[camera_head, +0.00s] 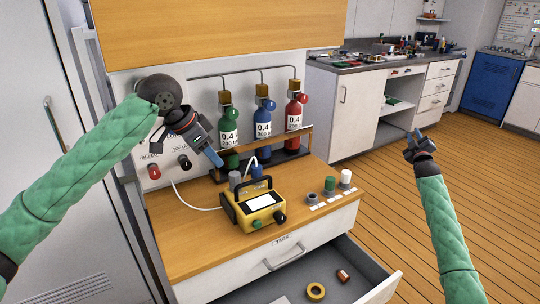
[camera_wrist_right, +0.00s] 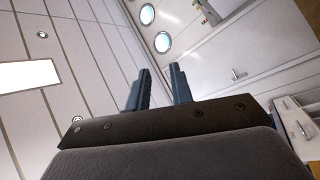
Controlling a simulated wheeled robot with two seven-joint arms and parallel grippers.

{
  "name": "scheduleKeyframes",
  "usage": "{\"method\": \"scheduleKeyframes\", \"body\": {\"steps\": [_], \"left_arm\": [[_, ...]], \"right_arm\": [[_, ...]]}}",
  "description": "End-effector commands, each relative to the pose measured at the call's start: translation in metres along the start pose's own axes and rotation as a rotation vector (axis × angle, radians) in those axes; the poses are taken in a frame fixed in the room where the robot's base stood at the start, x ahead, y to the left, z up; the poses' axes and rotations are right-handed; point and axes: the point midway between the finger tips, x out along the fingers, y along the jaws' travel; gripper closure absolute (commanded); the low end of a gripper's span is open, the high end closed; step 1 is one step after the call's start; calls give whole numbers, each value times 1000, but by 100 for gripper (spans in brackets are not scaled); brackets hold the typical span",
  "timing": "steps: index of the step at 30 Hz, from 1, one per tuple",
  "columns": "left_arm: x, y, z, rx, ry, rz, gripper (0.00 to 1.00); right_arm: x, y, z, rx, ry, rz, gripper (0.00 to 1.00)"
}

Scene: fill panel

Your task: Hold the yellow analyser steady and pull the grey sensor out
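The yellow analyser (camera_head: 262,216) stands on the wooden bench top, with a black handle, a white screen and dark and green knobs. A grey cylinder (camera_head: 235,179), which looks like the grey sensor, stands up at its back left; a blue one (camera_head: 257,171) is beside it. I cannot tell how they are seated. My left gripper (camera_head: 217,160) points down, above and left of the grey cylinder, apart from it; its finger gap is not clear. My right gripper (camera_head: 415,139) is raised over the floor at the right, far from the analyser. Its fingers (camera_wrist_right: 158,88) are apart and empty.
Green (camera_head: 228,127), blue (camera_head: 263,118) and red (camera_head: 294,113) bottles stand in a rack behind. Small grey, green and white parts (camera_head: 330,185) stand right of the analyser. A white tube runs left from the analyser.

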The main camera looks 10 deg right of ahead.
Motion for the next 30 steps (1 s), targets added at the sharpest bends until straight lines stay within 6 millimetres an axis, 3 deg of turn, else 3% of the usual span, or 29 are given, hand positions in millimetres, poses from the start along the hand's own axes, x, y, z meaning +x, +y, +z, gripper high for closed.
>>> {"method": "scheduleKeyframes", "body": {"steps": [1, 6, 15, 23, 30], "left_arm": [[0, 0, 0, 0, 0, 0, 64], [0, 0, 0, 0, 0, 0, 64], [0, 0, 0, 0, 0, 0, 64], [0, 0, 0, 0, 0, 0, 64], [0, 0, 0, 0, 0, 0, 64]], "right_arm": [[8, 17, -18, -14, 39, 31, 77], [28, 63, -83, -79, 180, 124, 77], [42, 139, -204, -214, 447, 283, 77], [31, 200, -314, -353, 701, 416, 77], [2, 248, -413, -517, 959, 530, 77]]}}
